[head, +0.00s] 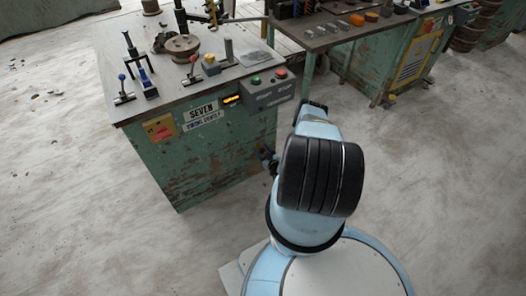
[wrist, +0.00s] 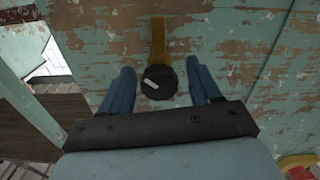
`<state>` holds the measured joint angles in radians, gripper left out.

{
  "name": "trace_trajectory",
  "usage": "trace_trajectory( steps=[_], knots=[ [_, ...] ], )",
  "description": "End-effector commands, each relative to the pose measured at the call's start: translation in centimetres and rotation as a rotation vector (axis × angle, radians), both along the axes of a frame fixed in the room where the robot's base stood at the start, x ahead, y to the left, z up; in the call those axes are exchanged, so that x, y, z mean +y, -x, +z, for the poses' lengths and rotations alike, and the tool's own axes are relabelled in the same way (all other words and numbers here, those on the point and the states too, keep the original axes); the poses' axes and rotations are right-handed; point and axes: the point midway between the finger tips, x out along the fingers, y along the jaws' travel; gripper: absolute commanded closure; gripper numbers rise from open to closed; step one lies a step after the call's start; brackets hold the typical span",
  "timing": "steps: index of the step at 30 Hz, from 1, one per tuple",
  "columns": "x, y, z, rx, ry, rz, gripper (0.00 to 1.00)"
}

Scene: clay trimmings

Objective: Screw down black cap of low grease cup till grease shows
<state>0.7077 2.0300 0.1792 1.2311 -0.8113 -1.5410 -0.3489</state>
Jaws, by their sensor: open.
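In the wrist view a round black cap (wrist: 160,84) with a white mark on its face sits at the end of a brass-coloured stem (wrist: 158,38) against worn green paint. My gripper (wrist: 160,68) is open, with one blue finger on each side of the cap. Gaps show between the fingers and the cap, so I see no contact. No grease is visible around the cap. In the head view my arm reaches to the right side of the green machine (head: 205,160) marked SEVEN. The cup cannot be made out there.
A control box (head: 268,93) with a green and a red button juts from the machine above my arm's reach. Levers and a round brown part (head: 182,47) stand on its top. A second bench (head: 350,30) with tools stands behind. The floor at right is clear.

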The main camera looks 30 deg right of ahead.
Motion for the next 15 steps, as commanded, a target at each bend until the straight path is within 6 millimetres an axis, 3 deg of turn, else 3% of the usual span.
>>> trace_trajectory(
  steps=[8,15],
  knots=[
    [0.0,-0.06,-0.02,0.001,0.0,0.0,0.38],
    [-0.03,-0.03,-0.02,0.001,0.0,0.0,0.61]
  ],
)
